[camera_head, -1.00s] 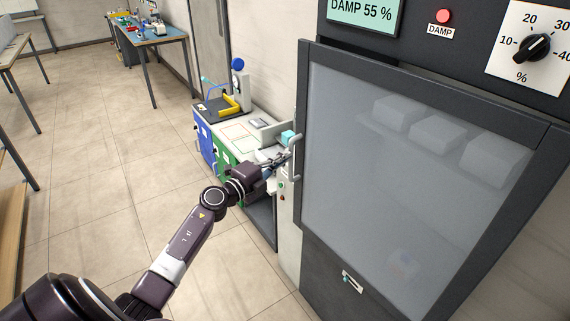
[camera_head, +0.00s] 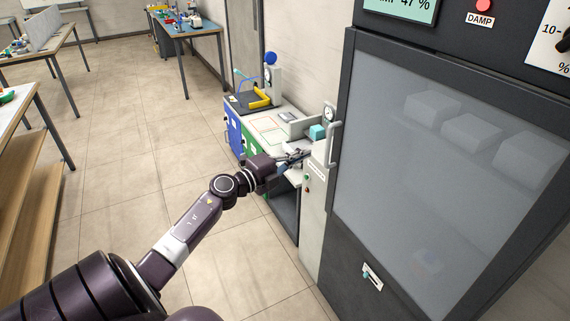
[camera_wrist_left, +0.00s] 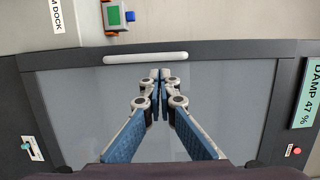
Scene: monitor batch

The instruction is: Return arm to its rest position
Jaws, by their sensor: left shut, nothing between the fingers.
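My left arm (camera_head: 195,222) reaches in from the lower left of the head view. Its gripper (camera_head: 300,157) is in front of the low bench, left of the cabinet door handle (camera_head: 334,145). In the left wrist view the gripper (camera_wrist_left: 160,75) is shut and empty, its fingertips together in front of the door's glass. The handle also shows in the left wrist view (camera_wrist_left: 145,58), just beyond the fingertips and apart from them in the picture. My right gripper is not in view.
The dark cabinet door (camera_head: 440,170) is closed, with pale boxes behind its glass. The display (camera_wrist_left: 307,92) reads DAMP 47 %. A low bench (camera_head: 262,130) with a teal block (camera_head: 317,132) stands to its left. Tables stand farther left, with open floor (camera_head: 120,180) between.

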